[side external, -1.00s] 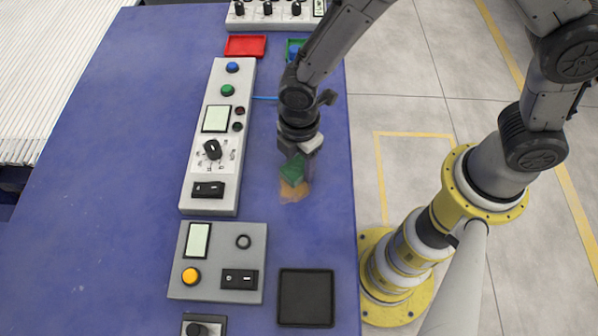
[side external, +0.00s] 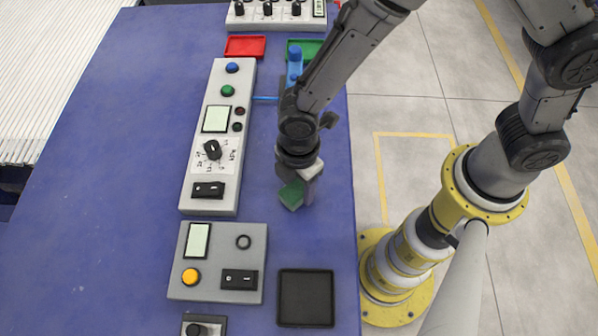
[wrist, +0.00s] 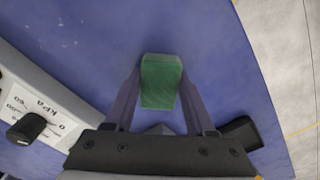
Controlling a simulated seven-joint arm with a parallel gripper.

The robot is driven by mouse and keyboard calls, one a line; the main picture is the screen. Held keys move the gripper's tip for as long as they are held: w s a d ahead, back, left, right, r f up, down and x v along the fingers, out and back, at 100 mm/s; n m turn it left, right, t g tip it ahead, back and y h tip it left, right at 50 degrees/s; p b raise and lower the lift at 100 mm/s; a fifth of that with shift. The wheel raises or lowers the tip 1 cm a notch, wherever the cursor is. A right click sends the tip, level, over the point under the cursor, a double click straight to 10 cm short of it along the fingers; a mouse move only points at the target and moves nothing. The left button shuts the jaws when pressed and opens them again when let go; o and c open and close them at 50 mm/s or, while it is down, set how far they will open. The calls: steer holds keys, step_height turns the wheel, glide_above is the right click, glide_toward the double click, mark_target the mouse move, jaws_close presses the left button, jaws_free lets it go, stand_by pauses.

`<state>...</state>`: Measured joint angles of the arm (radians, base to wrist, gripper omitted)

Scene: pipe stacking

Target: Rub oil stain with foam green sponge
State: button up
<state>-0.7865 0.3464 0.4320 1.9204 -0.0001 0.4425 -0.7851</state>
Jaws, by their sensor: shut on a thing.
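The foam green sponge (side external: 291,195) is held between the fingers of my gripper (side external: 298,190), at or just above the blue table surface. In the wrist view the sponge (wrist: 160,82) sits between the two fingers of my gripper (wrist: 160,92), with its green face showing. No oil stain shows in either view now; I cannot tell whether any of it lies hidden under the sponge. The table around the sponge looks plain blue.
A long control panel (side external: 198,150) lies left of my gripper and a grey box with an orange button (side external: 255,235) is nearer. A black tray (side external: 306,298) is below right. Red (side external: 245,46) and green (side external: 310,46) trays and a blue object (side external: 295,65) lie at the back.

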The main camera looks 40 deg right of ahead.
mark_target(297, 201)
steer(key=shift+s+a, duration=1.15)
steer(key=shift+w+d, duration=0.5)
steer(key=shift+w, duration=0.2)
steer(key=shift+w+d, duration=2.95)
steer(key=shift+d, duration=0.05)
steer(key=shift+s+a, duration=3.55)
steer(key=shift+r, duration=4.05)
steer(key=shift+w+d, duration=0.1)
steer(key=shift+w, duration=0.05)
